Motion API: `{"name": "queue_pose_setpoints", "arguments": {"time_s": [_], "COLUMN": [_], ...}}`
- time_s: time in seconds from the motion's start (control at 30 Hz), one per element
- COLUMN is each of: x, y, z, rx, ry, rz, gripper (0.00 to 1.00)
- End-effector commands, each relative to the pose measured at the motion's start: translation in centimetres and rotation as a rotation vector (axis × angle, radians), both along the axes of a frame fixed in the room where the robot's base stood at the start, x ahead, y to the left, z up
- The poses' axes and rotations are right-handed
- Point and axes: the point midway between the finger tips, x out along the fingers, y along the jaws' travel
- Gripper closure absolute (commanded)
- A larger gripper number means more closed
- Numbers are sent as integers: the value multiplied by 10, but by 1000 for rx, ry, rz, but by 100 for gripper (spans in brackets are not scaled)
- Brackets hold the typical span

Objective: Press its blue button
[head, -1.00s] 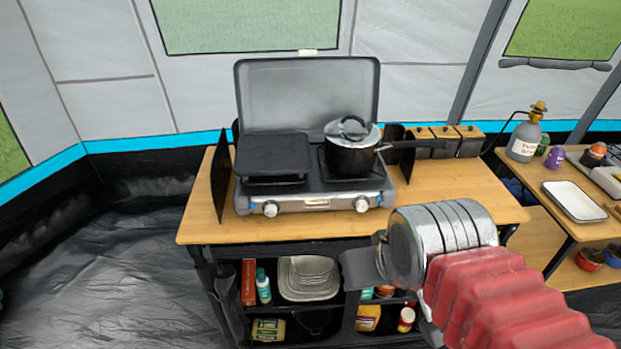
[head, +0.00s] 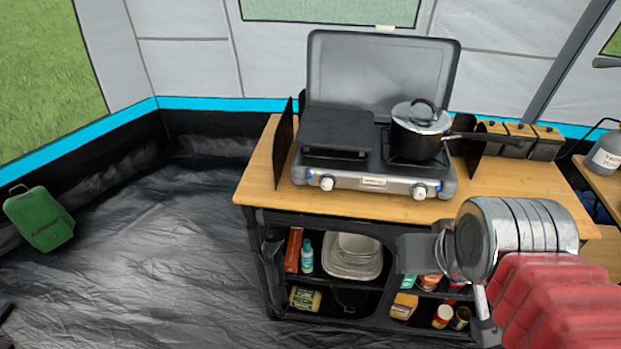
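A two-burner camping stove (head: 374,183) with its lid up stands on the wooden top of the kitchen unit. Its front panel has a left knob (head: 326,183) and a right knob (head: 419,191). Small blue spots show near the knobs; they are too small to tell whether either is a button. My gripper (head: 415,252) is at the lower right, in front of the unit's shelves, below and apart from the stove in the picture. Its fingers are seen from behind and overlap, so their opening is hidden. Nothing held is visible.
A lidded black saucepan (head: 418,141) sits on the right burner, its handle pointing right. A black griddle plate (head: 336,132) covers the left. Dark windshields flank the stove, and canisters (head: 518,138) stand to the right.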

Motion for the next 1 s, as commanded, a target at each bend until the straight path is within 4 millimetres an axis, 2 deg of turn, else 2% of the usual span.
{"name": "queue_pose_setpoints", "arguments": {"time_s": [0.07, 0.43, 1.0], "x": [0, 0, 0], "y": [0, 0, 0], "z": [0, 0, 0], "rx": [0, 0, 0], "ry": [0, 0, 0], "rz": [0, 0, 0], "gripper": [73, 99, 100]}}
